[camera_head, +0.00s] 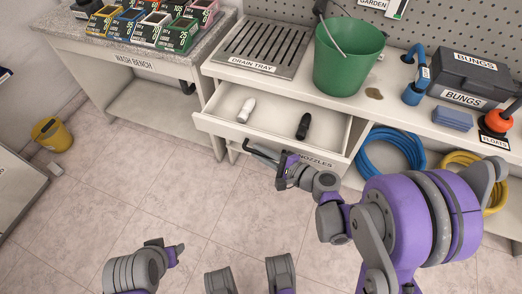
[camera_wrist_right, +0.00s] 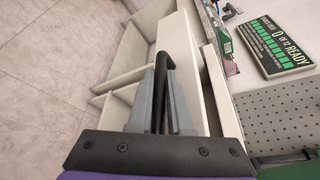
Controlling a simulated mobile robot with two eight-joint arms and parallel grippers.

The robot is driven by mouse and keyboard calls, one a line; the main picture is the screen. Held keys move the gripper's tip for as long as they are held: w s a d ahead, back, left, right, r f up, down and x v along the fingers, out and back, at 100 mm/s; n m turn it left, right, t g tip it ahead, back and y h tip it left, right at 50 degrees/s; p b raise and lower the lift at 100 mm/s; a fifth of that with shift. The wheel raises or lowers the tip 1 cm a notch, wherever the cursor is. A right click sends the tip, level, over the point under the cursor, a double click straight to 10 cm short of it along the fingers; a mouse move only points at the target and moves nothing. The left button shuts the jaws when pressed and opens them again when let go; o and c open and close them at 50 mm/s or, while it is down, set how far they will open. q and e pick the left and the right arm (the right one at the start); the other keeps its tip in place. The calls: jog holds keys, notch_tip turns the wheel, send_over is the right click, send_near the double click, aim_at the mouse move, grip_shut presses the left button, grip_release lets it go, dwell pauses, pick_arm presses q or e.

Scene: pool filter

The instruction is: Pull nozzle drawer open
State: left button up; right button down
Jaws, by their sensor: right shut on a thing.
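The nozzle drawer (camera_head: 215,123) stands pulled out from the bench, with its "NOZZLES" label partly hidden by my right gripper. A white nozzle (camera_head: 246,110) and a black nozzle (camera_head: 304,125) lie inside it. The dark bar handle (camera_head: 262,152) runs along the drawer front. My right gripper (camera_head: 283,168) is shut on this handle. In the right wrist view the handle (camera_wrist_right: 162,65) lies between the two grey fingers. My left gripper (camera_head: 170,249) is low at the left, away from the drawer, and its jaw state is unclear.
A green bucket (camera_head: 348,60) and a drain tray (camera_head: 264,47) stand on the bench above the drawer. Blue hose (camera_head: 388,150) and yellow hose (camera_head: 458,162) coils lie on the lower shelf at right. The floor before the drawer is clear.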

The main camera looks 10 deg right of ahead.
jog(key=c, duration=1.1)
grip_release()
jog(key=shift+s+d, duration=0.1)
jog(key=p+v, duration=0.1)
jog(key=v, duration=0.9)
jog(key=shift+s+d+r, duration=0.1)
jog(key=shift+s+d, duration=0.05)
jog(key=shift+s, duration=0.1)
